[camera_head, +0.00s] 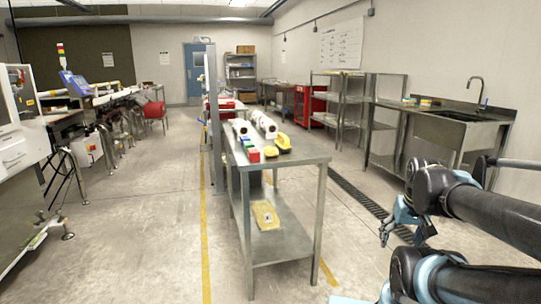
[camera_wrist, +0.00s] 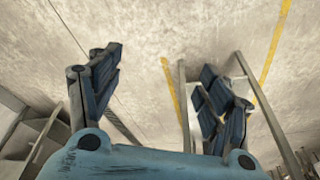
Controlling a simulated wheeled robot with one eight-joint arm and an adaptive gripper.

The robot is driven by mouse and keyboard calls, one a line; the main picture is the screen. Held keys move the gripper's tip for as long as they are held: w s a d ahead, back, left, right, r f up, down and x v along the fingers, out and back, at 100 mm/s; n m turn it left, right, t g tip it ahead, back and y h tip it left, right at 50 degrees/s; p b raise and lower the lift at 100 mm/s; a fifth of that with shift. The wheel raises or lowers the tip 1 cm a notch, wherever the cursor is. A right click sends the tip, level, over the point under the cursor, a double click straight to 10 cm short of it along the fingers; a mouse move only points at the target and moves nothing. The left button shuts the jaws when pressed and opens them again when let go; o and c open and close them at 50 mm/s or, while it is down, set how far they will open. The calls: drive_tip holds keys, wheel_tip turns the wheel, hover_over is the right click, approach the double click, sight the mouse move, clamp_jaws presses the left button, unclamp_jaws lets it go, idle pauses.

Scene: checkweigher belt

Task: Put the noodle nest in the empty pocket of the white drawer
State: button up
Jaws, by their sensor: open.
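I cannot make out a noodle nest for certain in either view. A white drawer-like front (camera_head: 14,152) with a handle is set in the machine at the far left of the head view; it looks shut, and no pocket shows. My gripper (camera_wrist: 160,65) is open and empty in the wrist view, its blue fingers wide apart above bare floor. In the head view my gripper (camera_head: 408,232) hangs at the right, clear of the steel table and far from the white front.
A steel table (camera_head: 300,158) stands mid-view with white rolls (camera_head: 264,124), small coloured boxes (camera_head: 250,150) and a yellow item (camera_head: 284,143). A yellowish packet (camera_head: 265,215) lies on its lower shelf. A sink bench (camera_head: 440,118) is at right. The floor left of the table is clear.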

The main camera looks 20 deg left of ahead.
drive_tip(key=w+a+r+n+t+y, duration=0.2)
drive_tip(key=w+a+r+n+t, duration=0.15)
drive_tip(key=w+a, duration=0.6)
wheel_tip(320, 180, up, 9)
drive_tip(key=n+t+y, duration=0.4)
drive_tip(key=t+y, duration=0.1)
drive_tip(key=y, duration=0.4)
hover_over(271, 156)
drive_tip(key=s+f+v, duration=0.1)
drive_tip(key=f+v, duration=0.2)
drive_tip(key=v, duration=1.4)
drive_tip(key=x, duration=1.7)
drive_tip(key=shift+w, duration=0.3)
drive_tip(key=shift+r, duration=0.1)
drive_tip(key=c, duration=1)
